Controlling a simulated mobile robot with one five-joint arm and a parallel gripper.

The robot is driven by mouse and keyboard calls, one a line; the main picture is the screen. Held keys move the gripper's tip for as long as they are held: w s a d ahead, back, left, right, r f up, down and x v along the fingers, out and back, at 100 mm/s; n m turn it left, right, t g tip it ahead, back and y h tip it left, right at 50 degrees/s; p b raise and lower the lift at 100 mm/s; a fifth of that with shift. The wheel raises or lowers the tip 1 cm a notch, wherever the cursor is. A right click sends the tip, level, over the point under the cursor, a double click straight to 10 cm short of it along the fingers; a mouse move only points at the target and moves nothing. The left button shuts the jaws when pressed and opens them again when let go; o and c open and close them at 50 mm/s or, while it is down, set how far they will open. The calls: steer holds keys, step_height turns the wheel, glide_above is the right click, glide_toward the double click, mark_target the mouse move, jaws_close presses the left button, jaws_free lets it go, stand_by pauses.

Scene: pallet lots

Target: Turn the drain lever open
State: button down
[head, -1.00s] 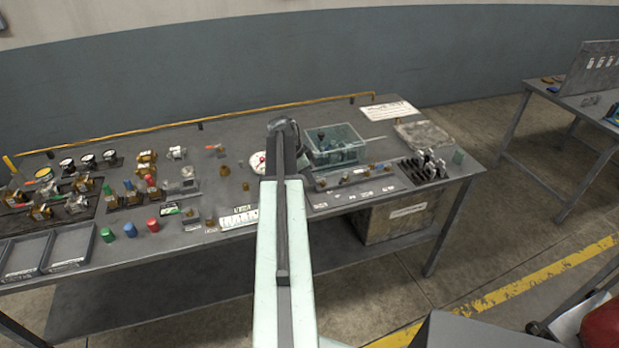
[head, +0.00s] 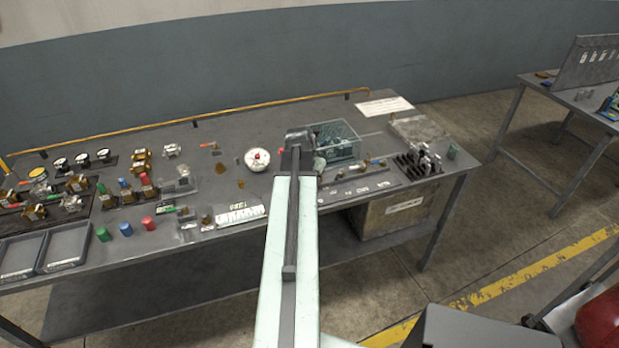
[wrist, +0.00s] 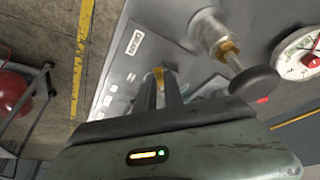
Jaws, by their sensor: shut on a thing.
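In the wrist view my gripper (wrist: 160,84) has its two dark fingers close together on a small yellow-brass piece, the drain lever (wrist: 158,73). The lever stands on a grey panel (wrist: 122,72) beside a white label (wrist: 135,42) that seems to read DRAIN. The fingers hide most of the lever, so its angle cannot be told. In the head view my arm covers the fingertips and the lever; the panel (head: 352,189) shows just right of the arm.
A round black knob (wrist: 254,80) on a brass stem stands close right of the fingers. A white gauge (head: 257,159) lies left of my arm. A clear bin (head: 338,140) stands behind the panel. Dark racks with clamps (head: 425,160) are to the right.

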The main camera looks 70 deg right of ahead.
steer(key=s+n, duration=0.1)
steer(key=n, duration=0.1)
steer(key=s+n+t, duration=0.1)
steer(key=n, duration=0.1)
steer(key=shift+s+n+t, duration=0.1)
steer(key=shift+n+t, duration=0.2)
steer(key=shift+s+d+n+t+y, duration=0.2)
steer(key=shift+s+n+t, duration=0.1)
steer(key=shift+n, duration=0.45)
steer(key=shift+s+d+n+t+y, duration=0.15)
steer(key=shift+s+n+t+y, duration=0.1)
steer(key=shift+n, duration=0.55)
steer(key=shift+s+d+n+t+y, duration=0.2)
steer(key=shift+s+n+t, duration=0.1)
steer(key=shift+n, duration=0.45)
steer(key=c, duration=1.5)
jaws_free()
steer(key=shift+o, duration=0.2)
steer(key=shift+r, duration=0.1)
steer(key=p+v, duration=0.7)
steer(key=shift+a+r, duration=0.15)
steer(key=shift+r, duration=0.1)
